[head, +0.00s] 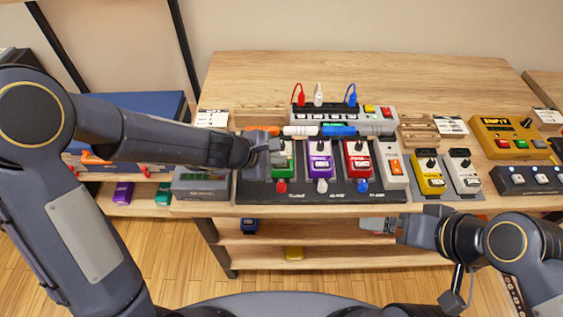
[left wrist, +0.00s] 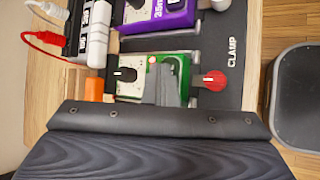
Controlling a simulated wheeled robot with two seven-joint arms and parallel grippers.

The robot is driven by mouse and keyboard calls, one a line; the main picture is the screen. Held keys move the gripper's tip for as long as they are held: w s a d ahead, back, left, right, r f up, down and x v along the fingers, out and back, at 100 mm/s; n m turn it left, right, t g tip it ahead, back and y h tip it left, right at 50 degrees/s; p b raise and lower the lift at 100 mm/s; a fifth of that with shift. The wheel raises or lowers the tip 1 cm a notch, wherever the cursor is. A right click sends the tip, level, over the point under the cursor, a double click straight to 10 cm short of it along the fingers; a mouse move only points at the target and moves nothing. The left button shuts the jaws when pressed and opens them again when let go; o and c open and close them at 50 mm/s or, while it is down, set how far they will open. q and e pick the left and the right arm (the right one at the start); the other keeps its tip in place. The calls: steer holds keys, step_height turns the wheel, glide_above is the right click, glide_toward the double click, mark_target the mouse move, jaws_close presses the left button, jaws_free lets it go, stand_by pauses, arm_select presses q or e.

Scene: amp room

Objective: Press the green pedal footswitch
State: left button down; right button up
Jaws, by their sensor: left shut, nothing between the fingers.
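The green pedal (head: 289,166) sits at the left end of a black board, partly covered by my left gripper in the head view. My left gripper (head: 277,158) is shut and empty, with its tips over the pedal. In the left wrist view the green pedal (left wrist: 127,88) shows a black knob on its pale face. The grey shut fingers (left wrist: 165,86) cover part of the face towards the red clamp knob (left wrist: 214,81). I cannot see the footswitch or tell whether the fingers touch it. My right gripper (head: 412,230) is low at the right, its jaws unclear.
A purple pedal (head: 320,160) and a red pedal (head: 358,160) stand beside the green one on the black board (head: 300,195). A grey box (head: 200,185) stands left. Yellow and white pedals stand right.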

mark_target(277, 166)
arm_select(q)
steer(key=shift+r+p, duration=0.5)
steer(key=shift+r, duration=0.15)
step_height(277, 166, up, 5)
steer(key=p, duration=0.5)
steer(key=shift+r, duration=0.1)
stand_by(0.5)
